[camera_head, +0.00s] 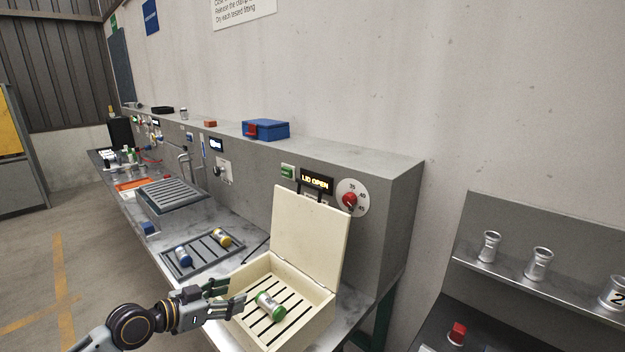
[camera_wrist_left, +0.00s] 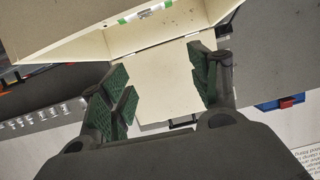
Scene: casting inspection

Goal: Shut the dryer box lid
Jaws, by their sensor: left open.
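The cream dryer box (camera_head: 314,322) stands on the bench in the head view. Its lid (camera_head: 311,235) is raised, standing upright at the back edge; it also shows between my fingers in the left wrist view (camera_wrist_left: 165,90). A fitting with green ends (camera_head: 269,306) lies on the slotted floor inside the box. My left gripper (camera_head: 236,295) is open and empty at the left side of the box, near its rim, with the fingers pointing towards it. Whether it touches the box I cannot tell. My right gripper is not in view.
A display (camera_head: 316,182) behind the lid reads LID OPEN, beside a red dial (camera_head: 350,200) and a green button (camera_head: 288,172). A dark tray (camera_head: 197,268) with a blue-ended and a yellow-ended fitting lies left of the box. A blue case (camera_head: 268,130) sits on the ledge.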

